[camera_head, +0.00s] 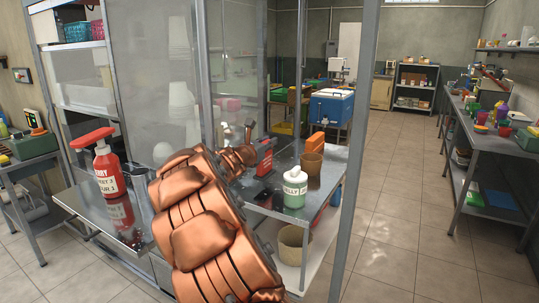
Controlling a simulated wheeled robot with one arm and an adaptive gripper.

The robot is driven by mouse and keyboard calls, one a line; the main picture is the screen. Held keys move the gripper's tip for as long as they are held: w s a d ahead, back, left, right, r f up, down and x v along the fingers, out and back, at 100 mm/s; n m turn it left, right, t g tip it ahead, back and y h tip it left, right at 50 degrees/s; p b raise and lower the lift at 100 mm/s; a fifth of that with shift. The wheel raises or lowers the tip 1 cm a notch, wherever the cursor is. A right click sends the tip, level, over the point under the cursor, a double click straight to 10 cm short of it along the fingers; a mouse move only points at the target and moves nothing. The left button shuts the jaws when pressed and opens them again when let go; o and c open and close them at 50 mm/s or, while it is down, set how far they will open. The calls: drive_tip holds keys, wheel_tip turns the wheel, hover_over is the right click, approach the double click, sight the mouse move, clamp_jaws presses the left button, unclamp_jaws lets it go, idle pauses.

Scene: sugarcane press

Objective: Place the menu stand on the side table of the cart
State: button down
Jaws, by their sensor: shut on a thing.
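My copper-coloured arm reaches from the bottom centre towards the cart's side table. My gripper (250,133) is at its far end, small and partly hidden by the arm. It appears shut on a small red and dark upright piece, which I take to be the menu stand (265,158). This piece is at the left part of the metal side table (262,201). I cannot tell whether its base touches the table top.
A white and green jelly bottle (295,187), a brown cup (311,163) and an orange item (316,143) stand on the side table. A metal post (356,150) rises at the right; open floor lies beyond.

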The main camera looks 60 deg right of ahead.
sight(268, 152)
drive_tip(key=shift+f, duration=1.7)
drive_tip(key=shift+f, duration=0.15)
drive_tip(key=c, duration=1)
unclamp_jaws()
drive_tip(key=shift+c, duration=0.2)
drive_tip(key=shift+a, duration=0.1)
drive_tip(key=a+b, duration=0.1)
drive_tip(key=a, duration=1.1)
drive_tip(key=shift+s, duration=0.3)
